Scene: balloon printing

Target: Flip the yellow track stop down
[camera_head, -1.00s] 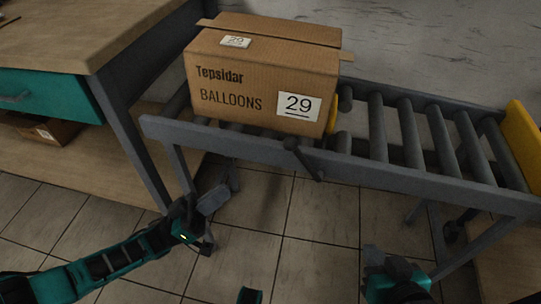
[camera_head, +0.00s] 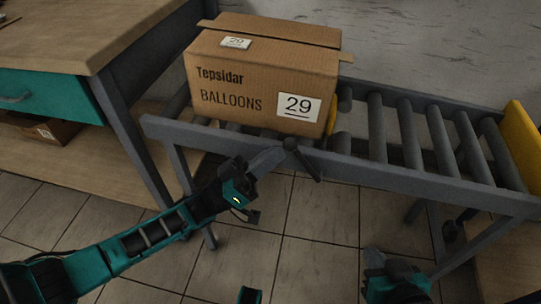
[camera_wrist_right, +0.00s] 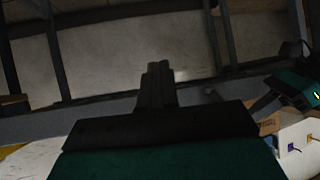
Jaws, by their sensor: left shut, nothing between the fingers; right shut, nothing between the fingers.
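The yellow track stop (camera_head: 333,117) shows as a narrow yellow strip at the right side of the cardboard box (camera_head: 262,85), which hides most of it. Its dark lever (camera_head: 301,159) sticks out at the conveyor's front rail and slants down to the right. My left gripper (camera_head: 279,153) is shut and empty, with its tips just left of the lever's upper end; I cannot tell if they touch. My right gripper (camera_head: 374,256) is shut and empty, low in front of the conveyor; it also shows in the right wrist view (camera_wrist_right: 156,75).
The box, marked "29", sits on the left end of the roller conveyor (camera_head: 430,185). The rollers right of it are empty, up to a yellow end plate (camera_head: 522,145). A wooden table (camera_head: 85,35) with a teal drawer stands at the left.

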